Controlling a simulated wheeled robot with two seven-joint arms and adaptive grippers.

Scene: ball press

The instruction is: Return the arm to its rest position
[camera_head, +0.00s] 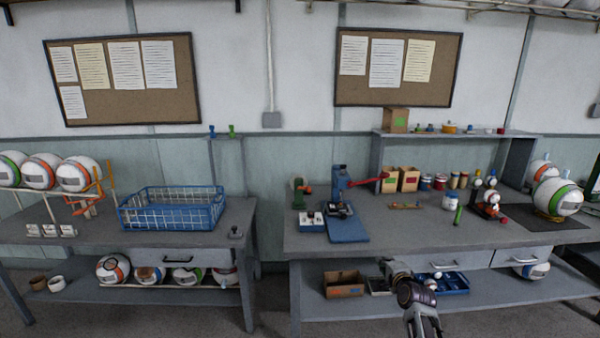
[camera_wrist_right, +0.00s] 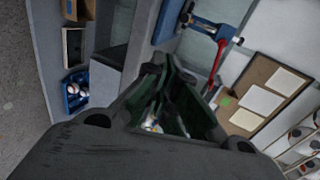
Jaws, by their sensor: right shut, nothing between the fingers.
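My right gripper (camera_head: 387,266) is shut and empty in front of the right workbench (camera_head: 400,238), near its front edge and lower shelf. Its dark fingers (camera_wrist_right: 167,66) also fill the middle of the right wrist view, which is turned on its side. The right forearm rises from the bottom of the head view. My left gripper is not in view. The blue press (camera_head: 341,185) with a red lever stands on the right bench, apart from the gripper. The press also shows at the top of the wrist view (camera_wrist_right: 205,30).
The lower shelf holds a cardboard box (camera_head: 343,284) and a blue tray (camera_head: 454,284) close to the gripper. A drawer (camera_head: 446,262) sits under the benchtop. A blue wire basket (camera_head: 172,218) and several balls are on the left bench. A floor gap separates the benches.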

